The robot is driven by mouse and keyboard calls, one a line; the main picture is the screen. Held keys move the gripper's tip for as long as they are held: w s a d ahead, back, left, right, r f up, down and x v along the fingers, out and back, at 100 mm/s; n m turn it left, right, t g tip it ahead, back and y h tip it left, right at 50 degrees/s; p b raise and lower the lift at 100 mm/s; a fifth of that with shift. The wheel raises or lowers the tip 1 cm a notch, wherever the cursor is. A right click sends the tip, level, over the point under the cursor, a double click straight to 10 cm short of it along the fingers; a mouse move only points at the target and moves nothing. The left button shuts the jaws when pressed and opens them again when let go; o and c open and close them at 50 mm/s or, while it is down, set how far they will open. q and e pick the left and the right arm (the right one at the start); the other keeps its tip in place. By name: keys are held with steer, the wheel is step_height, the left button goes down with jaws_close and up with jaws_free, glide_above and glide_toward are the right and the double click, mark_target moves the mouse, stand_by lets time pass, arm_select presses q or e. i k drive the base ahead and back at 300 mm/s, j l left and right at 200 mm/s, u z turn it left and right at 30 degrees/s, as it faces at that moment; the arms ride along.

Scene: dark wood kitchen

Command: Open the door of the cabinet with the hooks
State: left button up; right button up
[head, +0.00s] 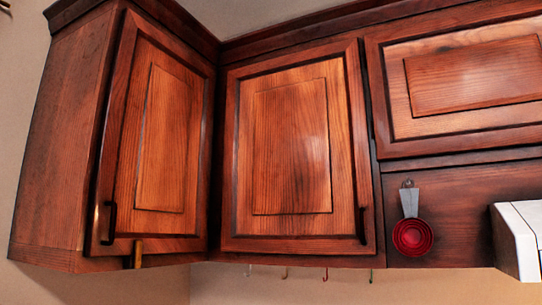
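The cabinet with the hooks is the middle wall cabinet in the head view, with a shut wooden door (290,150) with a raised panel. Its dark handle (362,225) is upright near the door's lower right corner. Several small hooks (325,274) hang in a row under this cabinet. Neither of my grippers shows in the head view.
A left cabinet (160,140) at an angle has a shut door and a dark handle (108,222). A small brownish piece (138,253) sits at its lower edge. Red measuring cups (412,236) hang to the right. A white appliance (520,238) is at the right edge.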

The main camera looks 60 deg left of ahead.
mark_target(297, 178)
steer(key=u, duration=1.9)
